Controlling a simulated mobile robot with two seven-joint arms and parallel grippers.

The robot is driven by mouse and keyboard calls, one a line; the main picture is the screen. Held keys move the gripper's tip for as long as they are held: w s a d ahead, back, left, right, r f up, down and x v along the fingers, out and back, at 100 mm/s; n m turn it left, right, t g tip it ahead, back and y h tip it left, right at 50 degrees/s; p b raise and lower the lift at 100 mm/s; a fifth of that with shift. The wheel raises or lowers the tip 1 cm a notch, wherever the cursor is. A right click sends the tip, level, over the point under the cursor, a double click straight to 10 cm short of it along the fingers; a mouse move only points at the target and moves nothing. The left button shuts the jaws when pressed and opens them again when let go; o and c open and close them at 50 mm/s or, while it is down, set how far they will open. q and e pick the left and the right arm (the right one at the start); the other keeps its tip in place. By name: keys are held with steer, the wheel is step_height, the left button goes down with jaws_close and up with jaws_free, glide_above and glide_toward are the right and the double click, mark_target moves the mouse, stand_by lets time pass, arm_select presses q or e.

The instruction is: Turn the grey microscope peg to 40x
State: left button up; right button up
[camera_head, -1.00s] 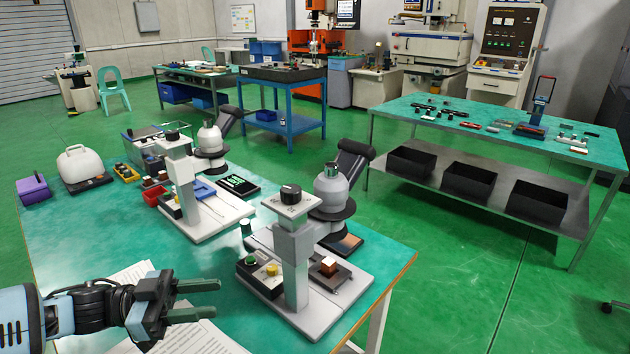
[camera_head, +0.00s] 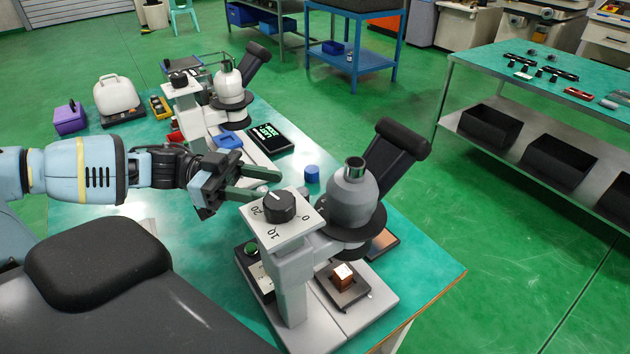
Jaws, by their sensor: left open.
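The nearer grey microscope (camera_head: 352,198) stands on the teal table. A black round knob (camera_head: 280,207) with a pale pointer line sits on top of its column. The white plate around the knob carries marks, of which 0, 10 and 20 seem readable. My left gripper (camera_head: 270,184) is open and empty, its two fingers pointing right. In the picture its fingertips lie just behind and left of the knob; whether they touch it I cannot tell. My right gripper is not in view.
A second, paler microscope (camera_head: 229,83) stands behind my left gripper, with a dark display (camera_head: 271,137) beside it. A blue cap (camera_head: 312,174) stands near the grey microscope. A brown block (camera_head: 343,276) sits on its stage. Open floor lies to the right.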

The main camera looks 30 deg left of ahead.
arm_select(q)
steer(key=shift+b+x, duration=0.75)
steer(key=shift+x, duration=3.15)
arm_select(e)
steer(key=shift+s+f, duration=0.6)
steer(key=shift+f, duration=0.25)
arm_select(q)
steer(key=shift+s, duration=0.2)
steer(key=c, duration=0.9)
jaws_close()
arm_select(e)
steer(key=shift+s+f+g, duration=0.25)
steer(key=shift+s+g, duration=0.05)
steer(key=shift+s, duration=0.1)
